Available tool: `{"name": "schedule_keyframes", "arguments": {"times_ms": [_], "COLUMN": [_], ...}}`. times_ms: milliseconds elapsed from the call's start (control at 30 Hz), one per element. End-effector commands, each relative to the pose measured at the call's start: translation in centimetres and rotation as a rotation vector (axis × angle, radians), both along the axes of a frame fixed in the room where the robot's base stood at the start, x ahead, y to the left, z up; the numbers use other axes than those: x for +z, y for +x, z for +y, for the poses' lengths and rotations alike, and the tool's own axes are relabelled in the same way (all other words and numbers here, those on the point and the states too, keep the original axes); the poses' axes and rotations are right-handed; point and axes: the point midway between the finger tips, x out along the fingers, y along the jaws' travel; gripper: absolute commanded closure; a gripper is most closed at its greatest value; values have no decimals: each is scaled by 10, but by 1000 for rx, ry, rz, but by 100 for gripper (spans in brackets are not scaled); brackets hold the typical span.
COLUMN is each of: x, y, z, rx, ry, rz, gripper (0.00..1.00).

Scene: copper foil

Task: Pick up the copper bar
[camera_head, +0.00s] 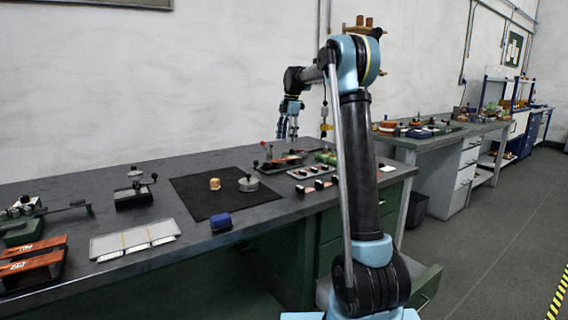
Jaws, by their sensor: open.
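I cannot tell for sure which thing is the copper bar. A small gold-copper block (214,184) stands on the black mat (190,200) in the middle of the bench. Two long orange-copper pieces with pale lettering (34,248) lie at the bench's near left corner. A thin copper-coloured strip (287,160) shows in a dark fixture toward the right end. My gripper (288,135) is open and empty, above the far right part of the bench, pointing down. It is to the right of the block and well away from the lettered pieces.
A round grey weight (248,183) stands on the mat, with a blue block (221,221) at its near edge. A pale tray (135,240), a dark clamp fixture (134,192) and a lever tool (45,208) stand on the left. Several small dark blocks (318,185) line the right.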

Motion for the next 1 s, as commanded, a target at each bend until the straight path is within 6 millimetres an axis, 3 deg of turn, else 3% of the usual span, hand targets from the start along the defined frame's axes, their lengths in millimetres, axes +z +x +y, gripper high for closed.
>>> {"name": "schedule_keyframes", "arguments": {"times_ms": [100,433,700,1000], "x": [-18,-40,-75,-83], "y": [-1,-3,-6,-6], "z": [2,4,5,6], "rx": [0,-1,-1,-1], "ry": [0,0,0,0], "rz": [0,0,0,0], "gripper": [43,43,43,43]}}
